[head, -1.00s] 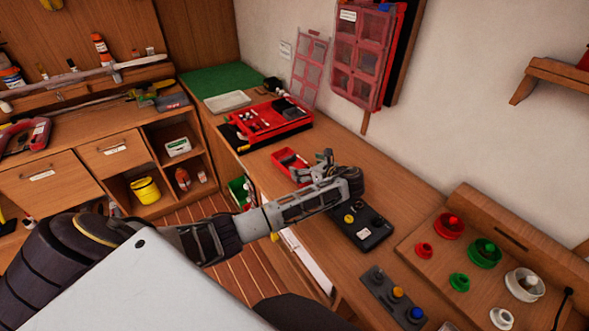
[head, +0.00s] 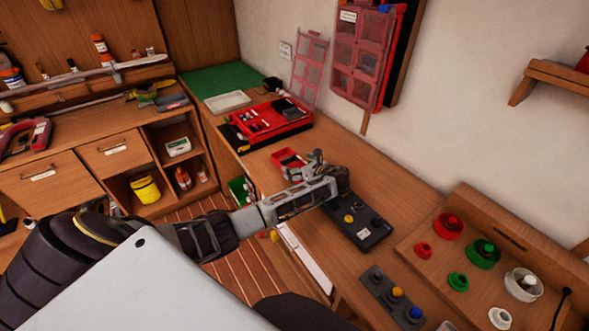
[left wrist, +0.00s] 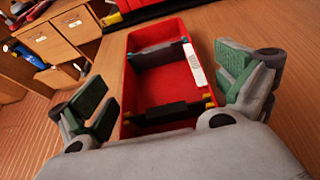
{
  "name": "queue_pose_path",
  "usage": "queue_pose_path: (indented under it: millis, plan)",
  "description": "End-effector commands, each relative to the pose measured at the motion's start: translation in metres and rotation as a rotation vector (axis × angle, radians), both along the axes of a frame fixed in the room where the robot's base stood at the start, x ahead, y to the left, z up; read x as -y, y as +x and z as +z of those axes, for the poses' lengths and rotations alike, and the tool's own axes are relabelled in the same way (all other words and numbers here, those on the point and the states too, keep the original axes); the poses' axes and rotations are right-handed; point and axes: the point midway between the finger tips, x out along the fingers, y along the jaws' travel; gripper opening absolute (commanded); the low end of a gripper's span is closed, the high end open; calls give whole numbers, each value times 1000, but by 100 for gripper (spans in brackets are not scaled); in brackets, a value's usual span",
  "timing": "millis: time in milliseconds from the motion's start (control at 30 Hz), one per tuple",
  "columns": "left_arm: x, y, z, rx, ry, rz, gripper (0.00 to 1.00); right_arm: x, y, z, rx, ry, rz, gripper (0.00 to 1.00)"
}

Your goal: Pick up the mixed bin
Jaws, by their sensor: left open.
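The mixed bin, a small open red bin (head: 279,156), sits on the wooden bench just beyond my left gripper (head: 308,166) in the head view. The gripper hides part of it there. In the left wrist view the red bin (left wrist: 128,98) shows from above, with a white label on its right rim and dark and grey pieces with yellow bits inside. My left gripper (left wrist: 168,92) is open, with one green-padded finger on each side of the bin. Gaps show between the fingers and the bin walls. My right gripper is not in view.
A larger red organizer (head: 268,120) stands behind the bin, with a pale tray (head: 227,101) past it. A dark box with knobs (head: 357,226) lies under and right of my forearm. Coloured spools (head: 484,252) stand at the right. The bench edge is on the left.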

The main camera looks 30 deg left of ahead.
Motion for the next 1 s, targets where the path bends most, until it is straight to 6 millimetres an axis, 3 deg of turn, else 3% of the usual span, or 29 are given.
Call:
queue_pose_path:
  millis: [533, 867, 1000]
  plan:
    - [-3, 1, -1, 1, 0, 0, 99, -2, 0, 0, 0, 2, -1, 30]
    - [-3, 1, -2, 0, 0, 0, 57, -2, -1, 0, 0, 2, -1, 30]
    - [-3, 0, -2, -2, -1, 1, 57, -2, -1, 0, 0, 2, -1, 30]
